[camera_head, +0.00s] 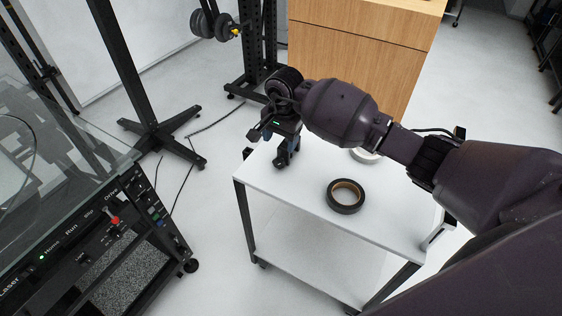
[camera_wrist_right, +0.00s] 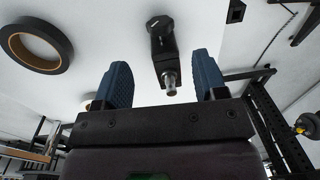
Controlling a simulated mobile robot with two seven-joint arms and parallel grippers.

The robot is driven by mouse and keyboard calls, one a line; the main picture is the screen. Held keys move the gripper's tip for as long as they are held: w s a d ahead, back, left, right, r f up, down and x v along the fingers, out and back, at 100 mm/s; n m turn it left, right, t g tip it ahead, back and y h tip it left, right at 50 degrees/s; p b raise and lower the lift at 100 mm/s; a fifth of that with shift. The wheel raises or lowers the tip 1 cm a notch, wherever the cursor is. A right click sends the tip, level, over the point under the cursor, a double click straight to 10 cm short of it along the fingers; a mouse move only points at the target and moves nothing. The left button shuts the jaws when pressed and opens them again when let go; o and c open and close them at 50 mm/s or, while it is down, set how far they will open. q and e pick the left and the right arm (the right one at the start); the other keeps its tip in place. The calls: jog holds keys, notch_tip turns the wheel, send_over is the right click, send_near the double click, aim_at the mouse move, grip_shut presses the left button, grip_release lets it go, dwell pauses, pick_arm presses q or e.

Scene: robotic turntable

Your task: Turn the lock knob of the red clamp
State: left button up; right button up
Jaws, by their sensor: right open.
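No red clamp shows clearly. A small black clamp-like device (camera_head: 284,156) stands at the far left end of the white table, partly hidden by my right gripper (camera_head: 279,138). In the right wrist view, this device (camera_wrist_right: 162,45) has a round black knob at its far end and a metal-tipped rod at its near end. My right gripper (camera_wrist_right: 163,78) is open, with one blue finger on each side of the metal tip. There is a gap on both sides, and nothing is held. My left gripper is not in view.
A black tape roll (camera_head: 345,195) lies mid-table; it also shows in the right wrist view (camera_wrist_right: 36,45). A pale ring (camera_head: 364,156) is partly hidden behind my right arm. The white table (camera_head: 290,205) is otherwise mostly bare. A wooden cabinet (camera_head: 350,55) stands behind.

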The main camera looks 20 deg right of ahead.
aim_at(278, 160)
jog(key=f, duration=0.9)
jog(key=shift+w+a+f+b, duration=0.2)
jog(key=shift+w+f+b, duration=0.1)
jog(key=shift+b, duration=0.1)
jog(key=c, duration=0.9)
